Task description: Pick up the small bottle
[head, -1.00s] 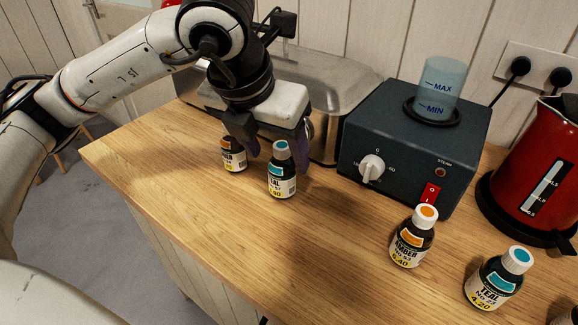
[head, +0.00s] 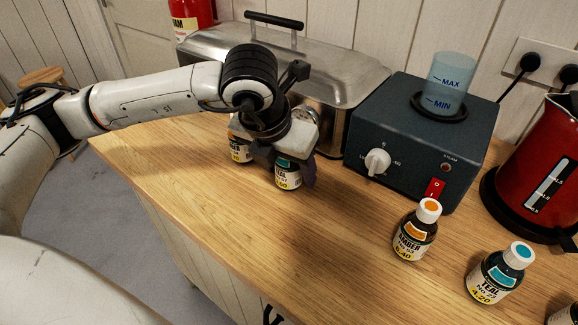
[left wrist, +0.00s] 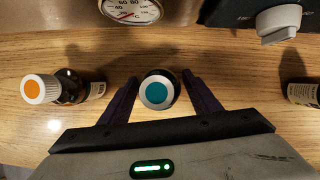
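A small dark bottle with a teal cap (left wrist: 157,92) and a teal label (head: 288,176) stands upright on the wooden counter. My left gripper (head: 285,166) is open over it from above. In the left wrist view the two dark fingers of the left gripper (left wrist: 160,77) are on either side of this bottle, with a narrow gap showing at each side. A similar bottle with an orange cap (left wrist: 40,90) stands just left of it, outside the fingers; its label shows in the head view (head: 240,150). My right gripper is in neither view.
An amber bottle (head: 416,232) and another teal bottle (head: 500,272) stand to the right, with one more cut off at the corner. A dark steamer box (head: 415,150), a metal lidded pan (head: 335,80) and a red kettle (head: 540,170) line the back. The front counter is clear.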

